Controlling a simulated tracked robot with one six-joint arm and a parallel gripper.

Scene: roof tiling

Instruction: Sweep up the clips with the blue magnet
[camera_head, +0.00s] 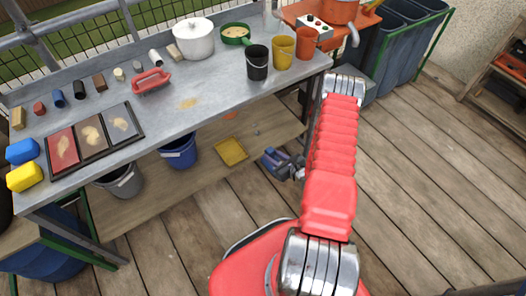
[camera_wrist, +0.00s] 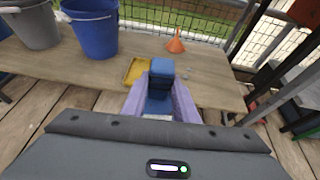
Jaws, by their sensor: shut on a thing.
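My gripper (camera_wrist: 160,92) has purple fingers and is shut on a blue block, the blue magnet (camera_wrist: 161,70), which points ahead over the wooden lower shelf. In the head view my gripper (camera_head: 284,163) is low, beside the front edge of that shelf, and the magnet is hard to tell from the fingers. A shallow yellow tray (camera_head: 231,151) lies on the shelf, left of my gripper; it also shows in the wrist view (camera_wrist: 134,70). Small grey specks (camera_wrist: 186,72) lie on the shelf beyond the magnet; I cannot tell whether they are clips.
A blue bucket (camera_head: 180,152) and a grey bucket (camera_head: 122,181) stand on the lower shelf (camera_head: 200,183) to the left. An orange funnel (camera_wrist: 176,44) stands at its back. The metal worktop (camera_head: 185,118) above carries pots, cups and blocks. The deck (camera_head: 440,170) at right is clear.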

